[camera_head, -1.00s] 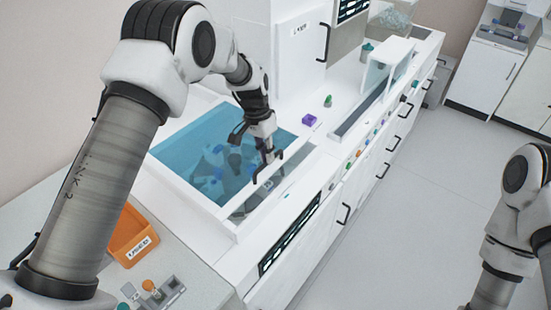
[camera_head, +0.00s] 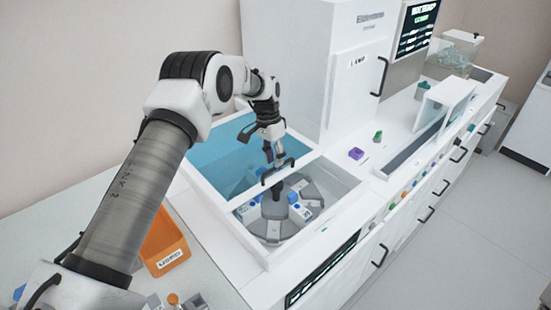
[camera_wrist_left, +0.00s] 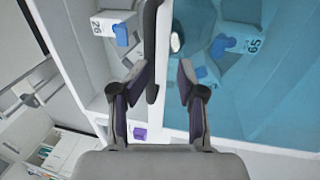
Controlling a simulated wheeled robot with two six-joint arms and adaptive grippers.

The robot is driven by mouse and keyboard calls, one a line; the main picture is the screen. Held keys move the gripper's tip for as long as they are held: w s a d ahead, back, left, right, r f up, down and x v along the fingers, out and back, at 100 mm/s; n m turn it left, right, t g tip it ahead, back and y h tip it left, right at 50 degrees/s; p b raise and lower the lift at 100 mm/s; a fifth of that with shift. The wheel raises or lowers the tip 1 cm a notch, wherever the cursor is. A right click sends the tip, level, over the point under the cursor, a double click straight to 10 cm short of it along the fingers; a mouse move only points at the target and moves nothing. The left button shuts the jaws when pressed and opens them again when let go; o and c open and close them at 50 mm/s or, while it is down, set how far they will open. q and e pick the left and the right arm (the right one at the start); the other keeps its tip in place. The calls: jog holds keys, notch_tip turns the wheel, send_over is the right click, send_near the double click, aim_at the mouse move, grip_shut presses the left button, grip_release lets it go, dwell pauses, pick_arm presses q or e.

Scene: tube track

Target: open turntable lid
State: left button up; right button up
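The turntable lid (camera_head: 212,158) is a blue see-through panel with a white front edge, slid partly back over its white-framed well. The front of the well is uncovered, showing the grey turntable (camera_head: 272,226) with white, blue-capped items. The lid's black bar handle (camera_head: 279,169) also shows upright in the left wrist view (camera_wrist_left: 152,50). My left gripper (camera_head: 270,158) points down at the handle. In the wrist view its fingers (camera_wrist_left: 161,80) are apart, with the handle between them, close to the left-hand finger; contact is unclear. My right gripper is out of view.
A tall white cabinet (camera_head: 345,85) stands behind the well. A purple block (camera_head: 356,153) and a green item (camera_head: 377,136) sit on the counter to the right. An orange bin (camera_head: 165,245) stands at the front left.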

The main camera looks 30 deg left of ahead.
pick_arm(q)
jog(key=shift+w+a+r+p, duration=0.1)
jog(key=shift+w+r+p, duration=0.05)
jog(key=shift+r+p, duration=0.5)
notch_tip(320, 180, up, 8)
jog(key=a+p, duration=0.1)
jog(key=p, duration=0.3)
jog(key=shift+w+a+f+p, duration=0.2)
jog(key=shift+f+p, duration=0.05)
jog(key=shift+p, duration=0.1)
notch_tip(320, 180, up, 12)
jog(key=a, duration=0.2)
jog(key=shift+w+f, duration=0.15)
jog(key=shift+w, duration=0.3)
